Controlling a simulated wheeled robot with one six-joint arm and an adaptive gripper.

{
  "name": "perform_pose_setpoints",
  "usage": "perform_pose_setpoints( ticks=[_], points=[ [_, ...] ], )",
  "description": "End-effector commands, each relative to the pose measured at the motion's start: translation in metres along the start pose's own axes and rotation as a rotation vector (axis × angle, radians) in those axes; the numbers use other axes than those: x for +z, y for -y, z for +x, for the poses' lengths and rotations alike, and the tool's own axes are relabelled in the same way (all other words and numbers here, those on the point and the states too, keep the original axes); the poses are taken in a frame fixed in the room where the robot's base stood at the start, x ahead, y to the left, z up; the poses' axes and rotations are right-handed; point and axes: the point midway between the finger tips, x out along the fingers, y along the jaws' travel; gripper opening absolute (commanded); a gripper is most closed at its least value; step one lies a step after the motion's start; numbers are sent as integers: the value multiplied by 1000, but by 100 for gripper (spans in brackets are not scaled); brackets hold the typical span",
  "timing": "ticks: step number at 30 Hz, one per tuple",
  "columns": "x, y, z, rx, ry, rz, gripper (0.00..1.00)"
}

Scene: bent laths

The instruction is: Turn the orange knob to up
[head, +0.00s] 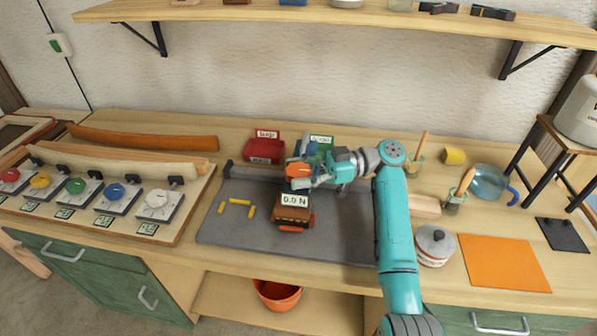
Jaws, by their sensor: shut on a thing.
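The orange knob (297,169) shows as a small rounded orange shape at the jaws of my gripper (307,173), above and behind a brown block-like device with a "0.0 N" display (293,200). My gripper reaches in from the right and is shut on the knob. The fingers partly cover the knob, and I cannot tell which way it points.
A dark grey mat (230,228) lies under the device, with yellow pieces (237,203) on it. A red box (264,150) stands behind. A panel of coloured dials (115,191) is at left. A lidded pot (435,245) and orange sheet (503,263) are at right.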

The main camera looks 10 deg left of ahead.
Motion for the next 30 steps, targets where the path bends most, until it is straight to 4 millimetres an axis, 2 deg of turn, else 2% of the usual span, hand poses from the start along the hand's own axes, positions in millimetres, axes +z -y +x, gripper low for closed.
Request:
perform_pose_setpoints(
  ticks=[15, 16, 19, 30],
  points=[
    [2, 0, 0, -22, 1, 3, 24],
    [2, 0, 0, -22, 1, 3, 61],
    [2, 0, 0, -22, 1, 3, 85],
    [1, 0, 0, -20, 1, 1, 85]
  ],
)
